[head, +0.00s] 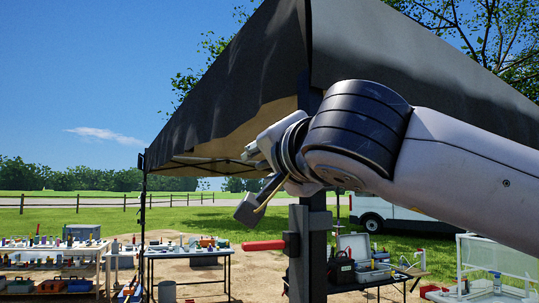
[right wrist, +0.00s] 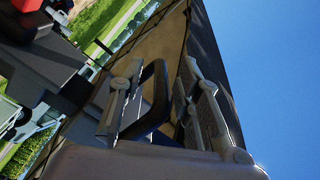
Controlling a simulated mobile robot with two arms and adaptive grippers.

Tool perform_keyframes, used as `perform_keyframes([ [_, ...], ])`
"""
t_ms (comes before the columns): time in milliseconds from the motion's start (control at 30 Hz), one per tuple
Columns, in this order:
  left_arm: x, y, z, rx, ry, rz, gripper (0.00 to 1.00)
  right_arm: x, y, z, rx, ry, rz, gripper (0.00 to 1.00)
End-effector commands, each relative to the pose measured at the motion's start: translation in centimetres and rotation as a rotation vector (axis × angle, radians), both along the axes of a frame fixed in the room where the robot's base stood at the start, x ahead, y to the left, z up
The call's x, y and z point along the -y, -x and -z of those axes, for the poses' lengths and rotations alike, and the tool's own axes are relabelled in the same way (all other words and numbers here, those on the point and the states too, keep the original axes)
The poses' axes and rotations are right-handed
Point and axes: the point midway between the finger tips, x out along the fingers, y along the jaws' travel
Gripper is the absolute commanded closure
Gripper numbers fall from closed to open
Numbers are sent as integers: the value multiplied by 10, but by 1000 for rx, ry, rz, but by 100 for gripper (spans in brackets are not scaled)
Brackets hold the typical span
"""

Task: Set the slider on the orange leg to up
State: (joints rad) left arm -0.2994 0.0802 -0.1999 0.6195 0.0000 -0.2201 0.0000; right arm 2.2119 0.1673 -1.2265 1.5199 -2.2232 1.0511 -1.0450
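A dark canopy leg (head: 305,270) stands upright near the middle of the head view. A dark slider block (head: 310,230) sits around it, with a red-orange lever (head: 264,245) pointing left. The gripper and wrist hide part of the leg above the slider. In the right wrist view the gripper fingers (right wrist: 160,103) are spread, and a red part (right wrist: 38,6) shows at the top left corner, apart from them. My left gripper is not in view.
The dark canopy (head: 390,50) hangs above and behind my right arm. A table (head: 190,251) with bottles stands behind left, a shelf (head: 60,249) further left. Cases (head: 355,270) stand behind the leg at right. A white van (head: 400,215) is parked beyond.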

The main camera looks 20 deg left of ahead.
Motion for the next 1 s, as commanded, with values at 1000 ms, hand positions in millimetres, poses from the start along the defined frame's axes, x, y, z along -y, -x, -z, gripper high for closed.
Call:
perform_keyframes([
  [1000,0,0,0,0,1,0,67,0,-1,0,0,-1,1,100],
])
